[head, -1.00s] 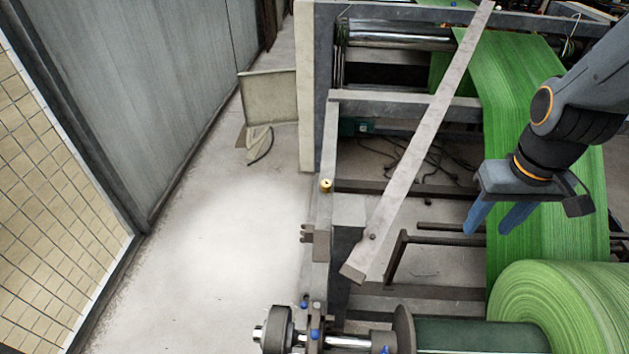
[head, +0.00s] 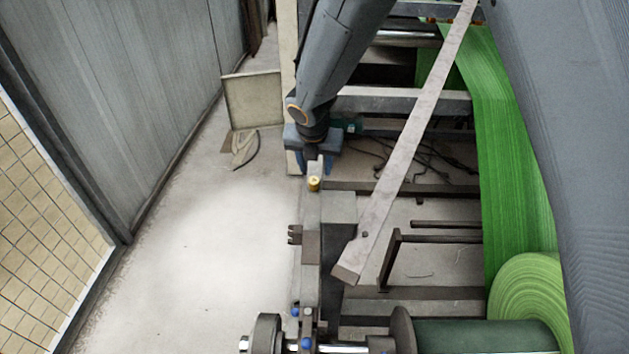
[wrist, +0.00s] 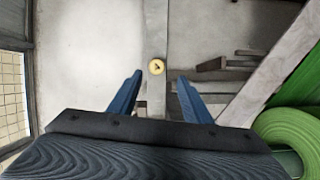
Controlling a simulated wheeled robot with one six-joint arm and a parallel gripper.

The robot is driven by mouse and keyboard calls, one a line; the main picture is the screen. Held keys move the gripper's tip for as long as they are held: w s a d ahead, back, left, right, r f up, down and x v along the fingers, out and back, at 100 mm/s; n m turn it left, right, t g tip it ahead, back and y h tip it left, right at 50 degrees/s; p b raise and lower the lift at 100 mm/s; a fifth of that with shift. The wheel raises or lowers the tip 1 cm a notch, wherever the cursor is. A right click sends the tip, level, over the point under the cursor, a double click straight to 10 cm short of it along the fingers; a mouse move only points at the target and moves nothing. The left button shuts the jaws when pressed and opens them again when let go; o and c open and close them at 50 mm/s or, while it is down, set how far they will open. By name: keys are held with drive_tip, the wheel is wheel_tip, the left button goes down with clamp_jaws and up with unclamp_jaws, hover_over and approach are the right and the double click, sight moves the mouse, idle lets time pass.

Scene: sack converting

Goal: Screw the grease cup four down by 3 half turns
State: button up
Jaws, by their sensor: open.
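A small brass-yellow cup, which I take to be the grease cup (head: 314,183), stands on top of the narrow grey frame rail (head: 312,215). It also shows in the wrist view (wrist: 156,67), with a dark mark on its round top. My gripper (head: 314,163) is at the rail, just beyond the cup in the head view. In the wrist view my open gripper (wrist: 160,76) has its two blue fingers apart, with the cup between and slightly ahead of their tips. I see no contact with the cup. No number on it is readable.
A long slanted grey bar (head: 410,150) crosses to the right of the rail. Green woven web (head: 510,150) runs down to a large green roll (head: 520,300). Blue-capped fittings (head: 306,343) sit near the roll shaft. The pale floor (head: 220,230) left of the rail is clear.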

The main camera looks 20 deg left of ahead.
sight(314, 180)
drive_tip(key=shift+n, duration=0.3)
drive_tip(key=x, duration=0.8)
drive_tip(key=shift+a, duration=0.4)
drive_tip(key=c, duration=1.1)
drive_tip(key=shift+o, duration=0.2)
drive_tip(key=shift+m, duration=0.4)
